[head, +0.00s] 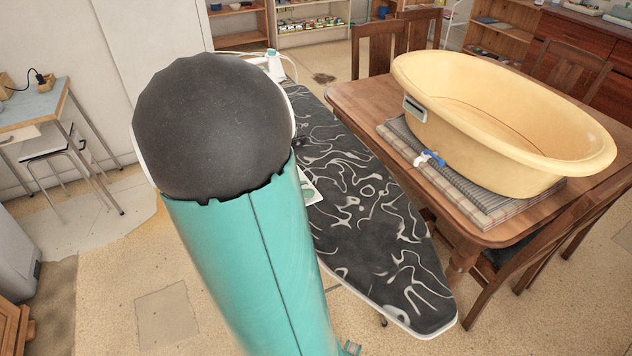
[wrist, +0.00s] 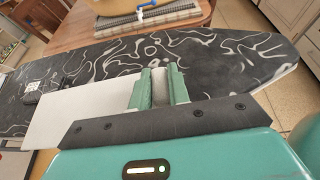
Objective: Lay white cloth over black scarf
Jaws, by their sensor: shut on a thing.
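My gripper (wrist: 159,78) has its two green fingers closed on a white piece in the wrist view. The white cloth (wrist: 78,115) shows as a flat, pale panel running left from the fingers, above the ironing board. A small dark shape (wrist: 31,97) lies on the board left of the cloth. It may be the black scarf, but it is hard to tell from the dark board cover.
The ironing board (head: 372,215) has a black cover with white swirls; its near end is bare. An iron (head: 275,66) stands at its far end. A wooden table (head: 353,101) on the right holds a yellow tub (head: 490,118) on folded striped cloths (head: 470,190).

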